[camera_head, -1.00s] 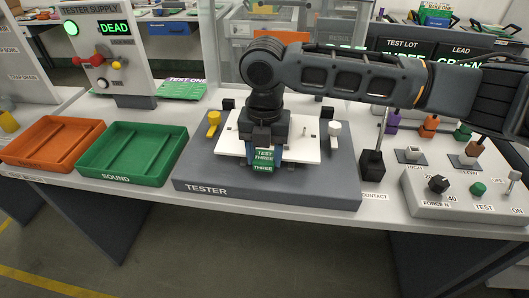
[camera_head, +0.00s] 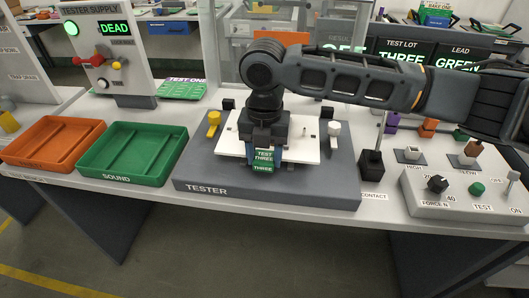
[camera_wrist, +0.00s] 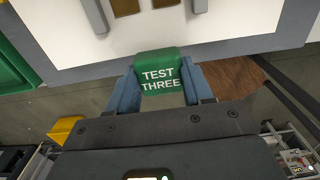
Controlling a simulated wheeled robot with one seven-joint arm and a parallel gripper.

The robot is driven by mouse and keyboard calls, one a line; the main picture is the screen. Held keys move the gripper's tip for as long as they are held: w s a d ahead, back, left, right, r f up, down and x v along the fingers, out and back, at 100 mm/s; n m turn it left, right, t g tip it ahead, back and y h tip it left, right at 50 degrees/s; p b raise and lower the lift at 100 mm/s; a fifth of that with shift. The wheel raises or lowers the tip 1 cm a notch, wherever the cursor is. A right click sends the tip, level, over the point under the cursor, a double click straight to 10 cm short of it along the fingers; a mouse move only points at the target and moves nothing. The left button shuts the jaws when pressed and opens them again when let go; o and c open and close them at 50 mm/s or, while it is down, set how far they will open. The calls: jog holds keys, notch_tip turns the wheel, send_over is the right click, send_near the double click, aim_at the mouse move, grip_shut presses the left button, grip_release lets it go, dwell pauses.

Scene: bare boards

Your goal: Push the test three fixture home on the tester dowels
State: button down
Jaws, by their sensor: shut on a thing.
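The test three fixture is a white plate (camera_head: 228,142) with a green handle marked TEST THREE (camera_head: 264,155). It lies over the grey tester base (camera_head: 300,192). My gripper (camera_head: 264,150) comes down from above and is shut on the green handle. In the wrist view the two blue fingers flank the handle (camera_wrist: 158,75), with the white plate (camera_wrist: 225,22) beyond it. A yellow knob (camera_head: 213,119) stands at the plate's left and a white knob (camera_head: 334,130) at its right. The dowel seating under the plate is hidden, so I cannot tell how far down it sits.
An orange tray (camera_head: 50,141) and a green SOUND tray (camera_head: 130,155) lie to the left. A black contact holder (camera_head: 371,163) and a control box (camera_head: 470,200) with knobs stand to the right. The supply panel (camera_head: 108,45) reads DEAD.

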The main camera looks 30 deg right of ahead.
jog(key=shift+f+b, duration=0.95)
jog(key=shift+f, duration=0.7)
jog(key=shift+c, duration=1.9)
grip_release()
notch_tip(320, 180, up, 8)
jog(key=shift+f+b, duration=0.15)
jog(key=shift+b, duration=0.35)
